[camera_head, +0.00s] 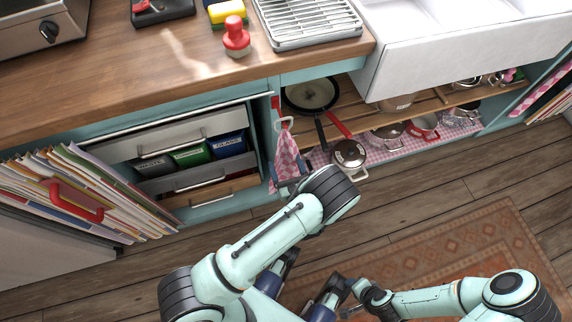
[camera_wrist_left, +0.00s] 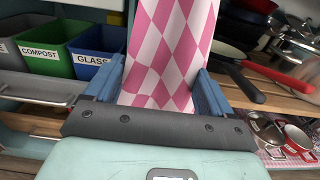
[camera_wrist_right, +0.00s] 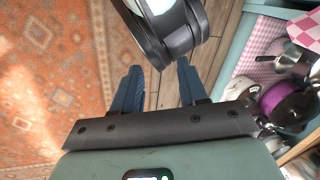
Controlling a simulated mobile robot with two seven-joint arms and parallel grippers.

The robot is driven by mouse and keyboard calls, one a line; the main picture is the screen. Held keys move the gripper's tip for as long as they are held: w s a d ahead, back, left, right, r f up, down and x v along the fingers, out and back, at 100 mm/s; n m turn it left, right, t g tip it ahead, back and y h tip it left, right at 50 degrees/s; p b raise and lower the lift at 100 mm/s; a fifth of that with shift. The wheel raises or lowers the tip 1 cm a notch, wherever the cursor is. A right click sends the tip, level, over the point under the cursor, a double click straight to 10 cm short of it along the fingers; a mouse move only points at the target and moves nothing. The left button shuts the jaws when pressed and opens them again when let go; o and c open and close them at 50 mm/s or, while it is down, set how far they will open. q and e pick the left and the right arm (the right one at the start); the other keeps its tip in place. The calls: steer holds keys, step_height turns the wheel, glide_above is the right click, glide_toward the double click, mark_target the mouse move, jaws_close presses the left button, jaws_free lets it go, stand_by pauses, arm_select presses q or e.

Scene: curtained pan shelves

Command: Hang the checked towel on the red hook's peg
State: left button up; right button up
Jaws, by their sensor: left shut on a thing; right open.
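The pink-and-white checked towel (camera_head: 287,150) hangs upright at the left end of the pan shelf, with a pale loop (camera_head: 286,121) at its top. It fills the middle of the left wrist view (camera_wrist_left: 168,45). My left gripper (camera_head: 289,181) is shut on its lower part, one finger on each side. The red hook (camera_head: 276,102) is on the cabinet post just above the loop. Its peg is too small to make out, and I cannot tell whether the loop is around it. My right gripper (camera_wrist_right: 158,88) is open and empty, low over the floor near the rug.
Pans (camera_head: 310,95) and pots (camera_head: 424,126) crowd the shelf right of the towel; a red pan handle (camera_head: 339,124) is close by. Labelled bins (camera_head: 190,154) stand in an open drawer at left. The wooden counter (camera_head: 150,60) overhangs above. The floor in front is clear.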

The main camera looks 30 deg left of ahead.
arm_select(q)
steer(key=o, duration=1)
steer(key=shift+d, duration=0.1)
steer(key=p+v, duration=0.1)
steer(key=v, duration=1.2)
arm_select(e)
steer(key=shift+s+a+r+g, duration=0.3)
steer(key=shift+s+a+r, duration=0.1)
steer(key=shift+s+r, duration=0.35)
arm_select(q)
steer(key=shift+s, duration=0.1)
arm_select(e)
steer(key=shift+f, duration=0.15)
